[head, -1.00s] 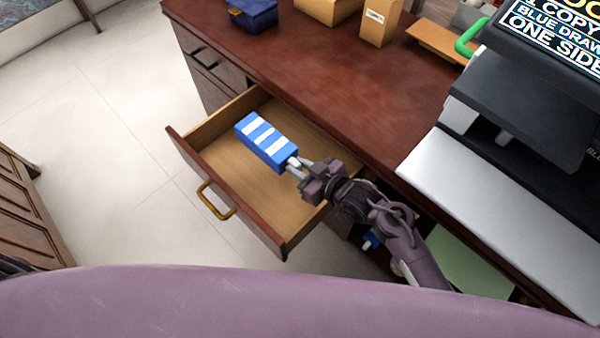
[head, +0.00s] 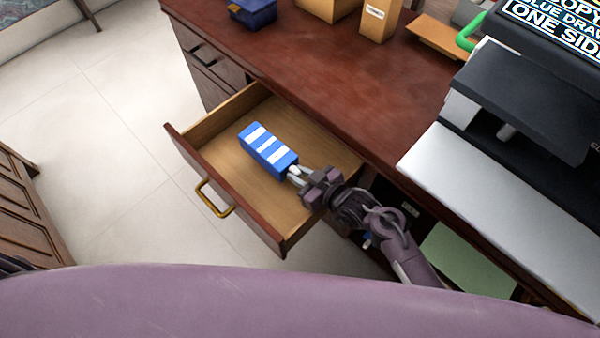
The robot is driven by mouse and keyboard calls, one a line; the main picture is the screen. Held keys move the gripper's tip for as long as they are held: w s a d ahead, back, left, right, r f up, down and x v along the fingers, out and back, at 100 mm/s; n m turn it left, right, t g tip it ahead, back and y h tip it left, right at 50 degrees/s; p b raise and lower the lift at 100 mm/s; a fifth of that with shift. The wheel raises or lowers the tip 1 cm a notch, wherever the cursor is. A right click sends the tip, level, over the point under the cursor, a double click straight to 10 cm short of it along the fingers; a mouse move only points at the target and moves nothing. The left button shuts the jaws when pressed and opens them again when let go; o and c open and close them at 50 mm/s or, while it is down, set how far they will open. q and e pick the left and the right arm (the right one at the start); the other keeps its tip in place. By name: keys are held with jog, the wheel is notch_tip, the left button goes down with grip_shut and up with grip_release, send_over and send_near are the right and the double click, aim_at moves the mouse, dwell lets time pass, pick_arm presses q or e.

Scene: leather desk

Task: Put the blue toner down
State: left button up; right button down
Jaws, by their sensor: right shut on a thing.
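The blue toner (head: 266,150) is a blue block with white stripes. It is at the open wooden drawer (head: 224,179), over or on its floor; I cannot tell whether it touches the bottom. My right gripper (head: 296,174) is shut on the toner's near right end, with its arm coming in from the lower right. The drawer has a brass handle (head: 215,197) on its front. My left gripper is not in view.
The red-brown desk top (head: 330,80) lies behind the drawer, with a dark blue box (head: 253,12) and a cardboard box (head: 380,18) at the back. A printer (head: 520,110) stands on the right. The drawer floor around the toner is bare.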

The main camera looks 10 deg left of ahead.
jog(key=c, duration=1.3)
grip_release()
jog(key=shift+r, duration=0.15)
jog(key=v, duration=0.4)
jog(key=p+v, duration=0.1)
jog(key=v, duration=0.7)
jog(key=shift+r, duration=0.4)
